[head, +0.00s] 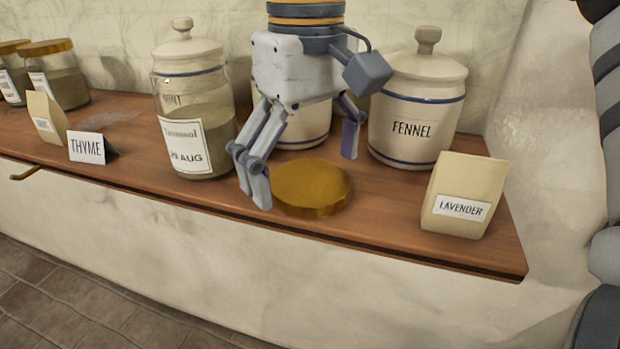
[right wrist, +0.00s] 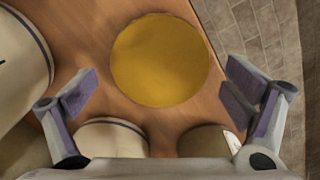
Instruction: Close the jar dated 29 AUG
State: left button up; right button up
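The glass jar (head: 215,125) dated 29 AUG stands upright on the wooden shelf, left of my right gripper; no gold lid is on it. Its contents are greenish-brown. A round gold lid (head: 312,189) lies flat on the shelf to the right of the jar. My right gripper (head: 303,170) is open and empty, pointing down over the lid with its fingers spread to either side. In the right wrist view the lid (right wrist: 160,60) lies ahead between the open fingers (right wrist: 160,92), apart from both. My left gripper is not in view.
The FENNEL canister (head: 415,105) stands right of the gripper, with a LAVENDER packet (head: 465,195) near the shelf's right end. Another ceramic canister (head: 304,128) is behind the gripper. A MINT canister (head: 183,50) is behind the glass jar. A THYME card (head: 86,147) stands left.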

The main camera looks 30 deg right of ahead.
aim_at(306, 177)
jog(key=c, duration=0.6)
jog(key=shift+r, duration=0.25)
notch_tip(306, 177, up, 3)
jog(key=shift+f, duration=0.2)
jog(key=a+r, duration=1)
jog(key=a, duration=0.4)
jog(key=shift+s, duration=0.35)
